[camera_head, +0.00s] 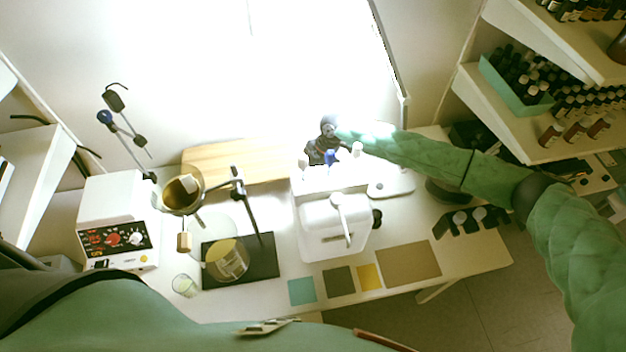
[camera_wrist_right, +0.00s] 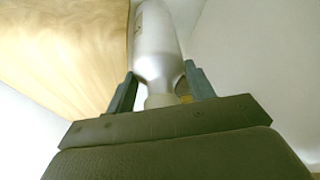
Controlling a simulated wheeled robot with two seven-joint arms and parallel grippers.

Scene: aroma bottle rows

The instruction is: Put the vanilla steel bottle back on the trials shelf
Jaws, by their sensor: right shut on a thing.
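A silver-grey steel bottle (camera_wrist_right: 155,45) is between the two dark fingers of my right gripper (camera_wrist_right: 160,78) in the right wrist view. The fingers are shut on it near its narrow neck, and its wider body extends away from the gripper. Its label cannot be read. In the head view, my green right arm reaches in from the right, and the dark right gripper (camera_head: 322,152) is near the back of the bench; the bottle cannot be made out clearly there. My left gripper is not in view. Which right-hand shelf is the trials shelf cannot be told.
A lower shelf (camera_head: 497,128) at right holds a green crate (camera_head: 497,82) and several bottles; another shelf (camera_head: 545,38) is above it. A wooden board (camera_head: 225,160), a white machine (camera_head: 325,225), a hotplate device (camera_head: 115,225) and a stand crowd the bench.

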